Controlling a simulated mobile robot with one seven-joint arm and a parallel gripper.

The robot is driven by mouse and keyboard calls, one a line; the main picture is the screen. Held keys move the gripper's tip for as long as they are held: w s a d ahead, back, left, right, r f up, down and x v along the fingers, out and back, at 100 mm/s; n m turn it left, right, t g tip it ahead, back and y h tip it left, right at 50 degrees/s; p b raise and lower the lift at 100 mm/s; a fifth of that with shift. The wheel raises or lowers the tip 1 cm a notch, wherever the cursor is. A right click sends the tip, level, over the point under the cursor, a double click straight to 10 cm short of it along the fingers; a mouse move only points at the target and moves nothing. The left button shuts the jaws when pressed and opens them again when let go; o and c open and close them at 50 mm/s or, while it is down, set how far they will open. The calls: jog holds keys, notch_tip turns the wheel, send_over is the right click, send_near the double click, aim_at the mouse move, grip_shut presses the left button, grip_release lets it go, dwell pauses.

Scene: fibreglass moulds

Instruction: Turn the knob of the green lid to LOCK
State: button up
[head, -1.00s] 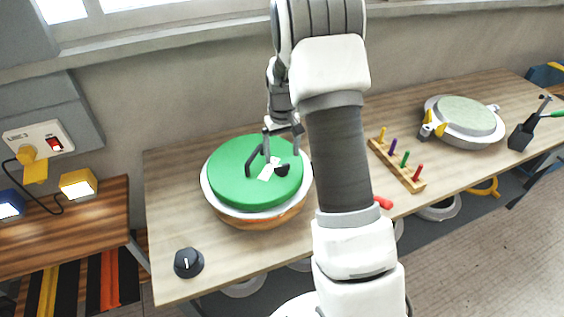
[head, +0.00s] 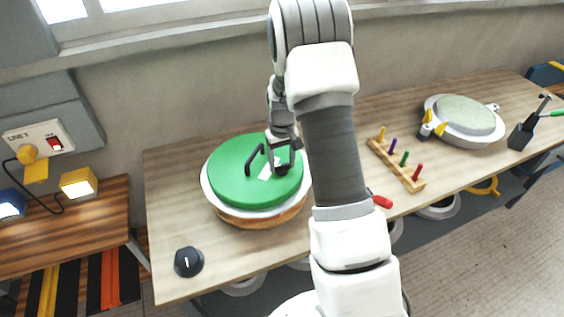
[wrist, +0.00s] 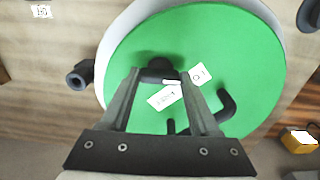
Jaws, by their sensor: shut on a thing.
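The green lid (head: 232,180) lies on a round white-rimmed mould on the table; it also shows in the wrist view (wrist: 240,70). Its small black knob (wrist: 158,68) sits between my fingertips, with a white mark at its lower right. In the head view the knob (head: 283,170) is partly covered by my gripper (head: 284,160). My gripper (wrist: 160,76) is shut on the knob from above. White labels (wrist: 162,96) lie beside the knob; their print is too small to read surely. A black bent handle (head: 254,158) stands on the lid.
A black dial (head: 188,262) stands at the table's front left. A peg rack (head: 398,165) and a second round mould (head: 464,120) with yellow clamps are to the right. A wall switch box (head: 40,140) is at the left.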

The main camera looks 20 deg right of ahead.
aim_at(282, 165)
jog(key=c, duration=0.4)
jog(key=shift+m+b, duration=0.35)
jog(key=shift+m, duration=0.25)
jog(key=o, duration=1.4)
jog(key=shift+r, duration=0.1)
notch_tip(282, 165, up, 17)
jog(key=shift+r, duration=0.15)
